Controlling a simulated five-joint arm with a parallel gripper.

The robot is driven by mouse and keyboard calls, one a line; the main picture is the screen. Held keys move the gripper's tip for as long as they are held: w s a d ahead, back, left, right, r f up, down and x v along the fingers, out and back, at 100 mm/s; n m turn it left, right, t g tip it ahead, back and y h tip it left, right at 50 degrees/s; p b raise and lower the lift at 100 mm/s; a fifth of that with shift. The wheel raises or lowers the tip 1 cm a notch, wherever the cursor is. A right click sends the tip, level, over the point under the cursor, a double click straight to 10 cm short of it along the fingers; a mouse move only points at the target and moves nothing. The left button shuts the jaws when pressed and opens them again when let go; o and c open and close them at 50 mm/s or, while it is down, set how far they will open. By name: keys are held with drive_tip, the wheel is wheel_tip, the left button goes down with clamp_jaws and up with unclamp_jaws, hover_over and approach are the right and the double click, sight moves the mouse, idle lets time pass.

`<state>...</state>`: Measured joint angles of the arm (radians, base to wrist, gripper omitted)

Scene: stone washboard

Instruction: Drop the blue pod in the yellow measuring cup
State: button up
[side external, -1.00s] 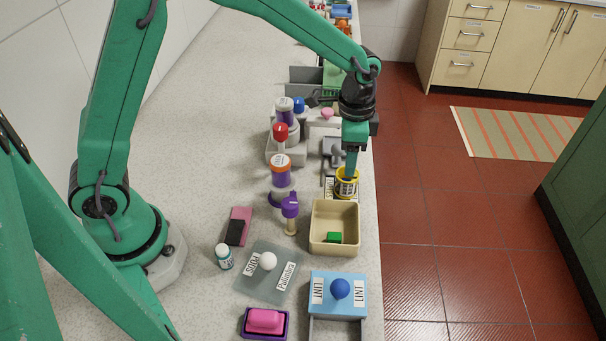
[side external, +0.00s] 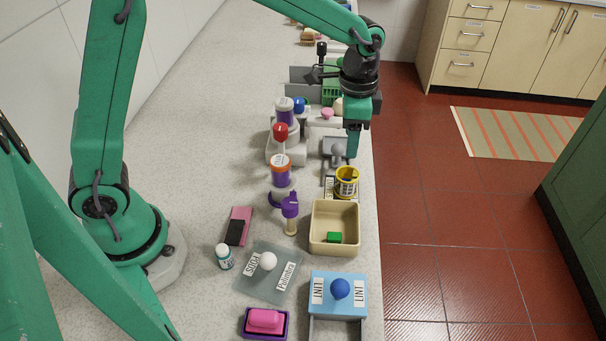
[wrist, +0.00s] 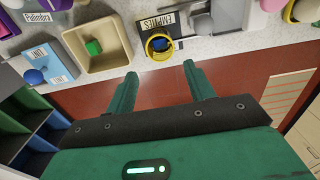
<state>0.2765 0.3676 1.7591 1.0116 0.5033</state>
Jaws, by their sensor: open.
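The yellow measuring cup (side external: 346,190) stands near the counter's right edge, behind the cream bin. It also shows in the wrist view (wrist: 150,53), beside the label reading EMPTIES. The blue pod (wrist: 160,44) shows as a blue patch inside the cup's rim in the wrist view; the rim hides part of it. My gripper (side external: 352,149) hangs above and a little behind the cup, apart from it. In the wrist view my gripper (wrist: 158,72) has its two fingers spread with nothing between them.
The cream bin (side external: 320,215) holds a green block (side external: 334,237). A blue box with a blue knob (side external: 340,289) stands in front of it. The floor drops away right of the counter.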

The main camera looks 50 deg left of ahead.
drive_tip(key=s+a+r+n+t, duration=0.2)
drive_tip(key=s+a+r+n, duration=0.2)
drive_tip(key=s+a+r, duration=0.4)
drive_tip(key=s+a+r+n+t, duration=0.1)
drive_tip(key=s+a+n, duration=0.1)
drive_tip(key=s, duration=0.4)
drive_tip(key=s+a+r+n+t, duration=0.1)
drive_tip(key=s+a+n+t, duration=0.1)
drive_tip(key=s, duration=0.5)
drive_tip(key=shift+s+a+r+n+t, duration=0.2)
drive_tip(key=shift+r+n+t, duration=0.1)
drive_tip(key=shift+r+n, duration=0.15)
